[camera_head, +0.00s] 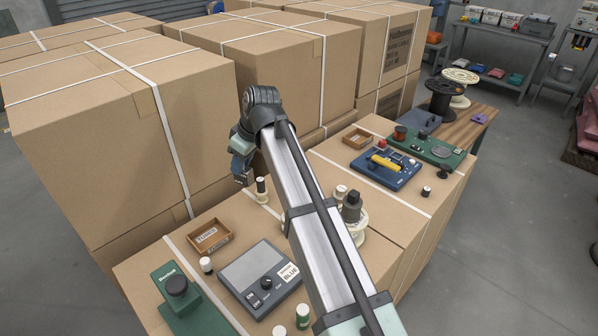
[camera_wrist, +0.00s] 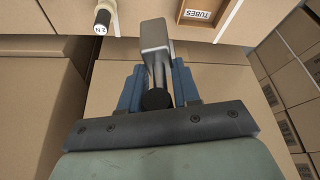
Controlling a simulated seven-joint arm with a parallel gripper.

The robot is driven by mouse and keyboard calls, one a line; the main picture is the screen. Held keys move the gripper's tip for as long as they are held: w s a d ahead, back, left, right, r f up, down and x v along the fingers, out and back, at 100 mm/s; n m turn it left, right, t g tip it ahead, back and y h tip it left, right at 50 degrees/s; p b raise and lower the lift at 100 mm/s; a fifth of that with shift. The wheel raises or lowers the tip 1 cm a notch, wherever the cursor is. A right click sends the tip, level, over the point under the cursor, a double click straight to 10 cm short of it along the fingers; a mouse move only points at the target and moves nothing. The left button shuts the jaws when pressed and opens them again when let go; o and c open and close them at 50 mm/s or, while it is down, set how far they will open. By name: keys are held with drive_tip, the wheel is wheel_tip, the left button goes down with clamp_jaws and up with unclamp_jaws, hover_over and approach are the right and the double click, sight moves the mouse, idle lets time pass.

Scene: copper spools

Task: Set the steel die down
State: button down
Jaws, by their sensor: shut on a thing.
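The steel die (camera_wrist: 154,36) is a grey metal piece in the wrist view, with a pale block-like end and a narrower part running down between the jaws. My gripper (camera_wrist: 157,88) has blue jaws shut on it, one on each side. In the head view my gripper (camera_head: 242,178) hangs at the end of the arm, near the left edge of the front cartons' top. I cannot make out the die clearly there. A dark round part shows between the jaws in the wrist view.
A wooden tray (camera_head: 229,232), labelled TUBES in the wrist view (camera_wrist: 184,15), lies on the carton top. Tall cartons (camera_head: 170,120) rise behind.

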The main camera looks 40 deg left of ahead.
drive_tip(key=w+d+f+m+t, duration=0.1)
drive_tip(key=w+d+f+m, duration=0.15)
drive_tip(key=w, duration=1.15)
drive_tip(key=w+d+f+m, duration=0.1)
drive_tip(key=w+d+f, duration=0.3)
drive_tip(key=w, duration=1)
drive_tip(key=w+a+f, duration=0.2)
drive_tip(key=w+a, duration=0.3)
drive_tip(key=w, duration=0.5)
drive_tip(key=shift+s+d+f, duration=0.1)
drive_tip(key=shift+f, duration=2.2)
drive_tip(key=shift+s+d+f, duration=0.1)
drive_tip(key=shift+f, duration=2.2)
drive_tip(key=c, duration=0.8)
unclamp_jaws()
drive_tip(key=shift+f, duration=0.15)
drive_tip(key=v, duration=1.2)
drive_tip(key=shift+s+d, duration=0.2)
